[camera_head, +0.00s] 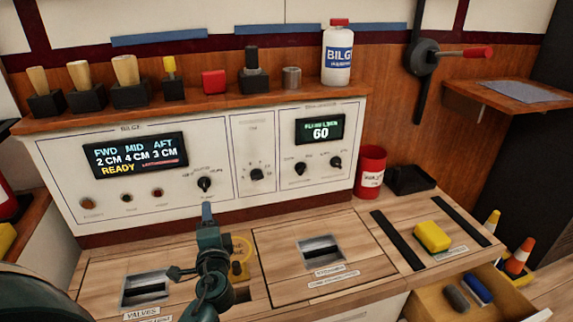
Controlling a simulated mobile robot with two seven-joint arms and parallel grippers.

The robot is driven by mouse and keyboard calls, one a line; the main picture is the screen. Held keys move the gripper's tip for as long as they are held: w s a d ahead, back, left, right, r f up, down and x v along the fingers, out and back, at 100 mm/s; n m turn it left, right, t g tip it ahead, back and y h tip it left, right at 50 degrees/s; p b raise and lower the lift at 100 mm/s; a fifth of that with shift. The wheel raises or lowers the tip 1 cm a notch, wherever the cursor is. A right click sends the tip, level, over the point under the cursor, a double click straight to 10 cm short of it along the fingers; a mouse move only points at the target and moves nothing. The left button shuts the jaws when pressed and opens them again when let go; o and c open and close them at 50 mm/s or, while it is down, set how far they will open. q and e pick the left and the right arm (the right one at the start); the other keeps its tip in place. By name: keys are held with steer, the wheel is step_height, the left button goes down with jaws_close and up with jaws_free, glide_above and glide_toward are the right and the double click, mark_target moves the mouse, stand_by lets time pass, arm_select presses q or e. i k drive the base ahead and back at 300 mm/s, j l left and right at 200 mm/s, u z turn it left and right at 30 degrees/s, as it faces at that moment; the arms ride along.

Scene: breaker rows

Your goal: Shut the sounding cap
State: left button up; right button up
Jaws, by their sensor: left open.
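My left gripper (208,234) is open and empty, over the counter in front of the BILGE panel. My own gripper and wrist hide part of the counter and possibly the left edge of the fitting. I cannot tell from this view how far the cap stands open. My right gripper is not in view.
The BILGE panel's screen (136,158) reads FWD 2 CM, MID 4 CM, AFT 3 CM, READY. A second screen (320,128) reads 60. Hatches with recessed handles (321,249) flank the fitting. A yellow sponge (432,237) and red can (370,172) stand right.

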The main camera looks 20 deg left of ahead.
mark_target(238, 273)
steer(key=k+l, duration=0.75)
steer(key=l, duration=0.2)
